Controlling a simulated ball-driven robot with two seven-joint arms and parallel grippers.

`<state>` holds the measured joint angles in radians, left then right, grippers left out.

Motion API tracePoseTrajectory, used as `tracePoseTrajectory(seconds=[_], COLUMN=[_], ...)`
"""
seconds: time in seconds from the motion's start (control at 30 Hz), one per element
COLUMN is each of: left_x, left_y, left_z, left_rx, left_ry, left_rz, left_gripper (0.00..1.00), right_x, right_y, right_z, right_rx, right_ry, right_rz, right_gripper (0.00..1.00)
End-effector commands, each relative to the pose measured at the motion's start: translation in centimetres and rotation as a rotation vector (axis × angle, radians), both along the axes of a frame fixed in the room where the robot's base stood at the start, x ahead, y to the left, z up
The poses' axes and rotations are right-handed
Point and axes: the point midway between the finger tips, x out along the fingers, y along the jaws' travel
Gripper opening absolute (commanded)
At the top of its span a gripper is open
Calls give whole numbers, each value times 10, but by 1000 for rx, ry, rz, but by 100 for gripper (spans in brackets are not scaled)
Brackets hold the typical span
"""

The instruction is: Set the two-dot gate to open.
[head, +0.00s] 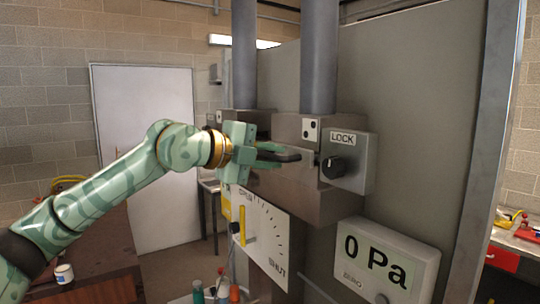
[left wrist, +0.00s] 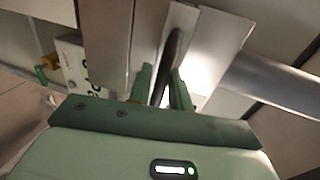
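The two-dot plate (head: 309,130) sits on the front of a brown metal duct box (head: 290,125) under the right grey pipe. A dark handle (head: 288,156) sticks out from the box toward the left, below the plate. My left gripper (head: 268,155) reaches it from the left, one finger above and one below. In the left wrist view the dark handle (left wrist: 172,50) runs between the two green fingers (left wrist: 164,90). The fingers stand close to it, but I cannot tell if both press on it. My right gripper is not in view.
A second pipe (head: 244,55) stands left.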

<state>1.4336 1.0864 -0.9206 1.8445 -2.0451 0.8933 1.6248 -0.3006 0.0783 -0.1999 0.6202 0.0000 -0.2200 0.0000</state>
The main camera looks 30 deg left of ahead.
Motion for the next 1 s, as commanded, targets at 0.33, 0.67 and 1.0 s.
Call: tracePoseTrajectory(seconds=[0.33, 0.67, 1.0], left_x=[-10, -56, -58], left_y=[7, 34, 34], left_z=[-4, -3, 0], left_rx=[-2, 1, 2], left_ry=[0, 2, 3], left_rz=[4, 2, 0], left_gripper=[0, 0, 23], right_x=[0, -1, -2], right_y=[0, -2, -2], right_z=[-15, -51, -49], right_rx=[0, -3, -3], right_ry=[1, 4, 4], right_rz=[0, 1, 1], right_gripper=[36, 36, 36])
